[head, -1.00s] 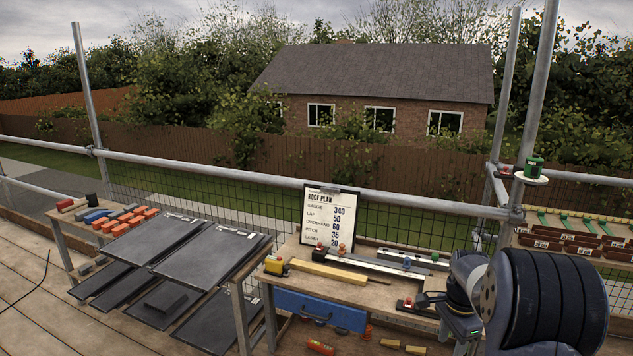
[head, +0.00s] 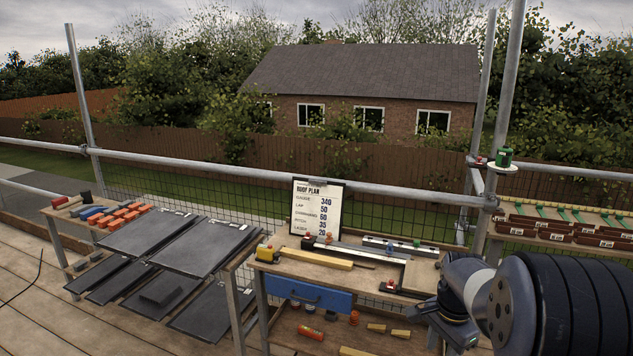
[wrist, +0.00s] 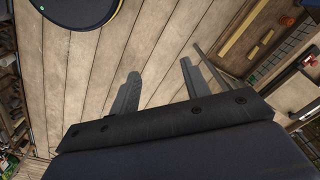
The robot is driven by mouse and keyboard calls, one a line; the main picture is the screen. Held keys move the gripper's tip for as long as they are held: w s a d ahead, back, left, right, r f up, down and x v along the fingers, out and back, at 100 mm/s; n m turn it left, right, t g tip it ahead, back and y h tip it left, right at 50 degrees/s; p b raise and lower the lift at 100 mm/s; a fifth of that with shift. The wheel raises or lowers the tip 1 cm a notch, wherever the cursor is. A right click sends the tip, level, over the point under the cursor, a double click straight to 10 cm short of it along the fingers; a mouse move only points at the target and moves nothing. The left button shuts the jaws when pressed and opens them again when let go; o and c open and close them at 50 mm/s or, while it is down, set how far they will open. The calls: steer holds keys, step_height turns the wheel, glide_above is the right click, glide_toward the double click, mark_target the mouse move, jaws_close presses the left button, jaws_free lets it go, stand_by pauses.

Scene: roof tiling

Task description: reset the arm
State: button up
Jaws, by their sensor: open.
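My gripper (wrist: 158,92) shows in the wrist view with its two grey fingers spread apart and nothing between them. It hangs over bare deck boards.
Dark slates (head: 150,232) lie at the left. A scaffold rail (head: 250,172) runs behind.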

steer(key=s+a+f+n, duration=0.1)
steer(key=s+a+n, duration=0.4)
steer(key=s, duration=0.7)
steer(key=s+a+f+n+t+b, duration=0.1)
steer(key=s+a+n, duration=0.5)
steer(key=s, duration=0.7)
steer(key=shift+a+f+n+t, duration=0.2)
steer(key=shift+a+n+t, duration=0.1)
steer(key=shift+b, duration=0.45)
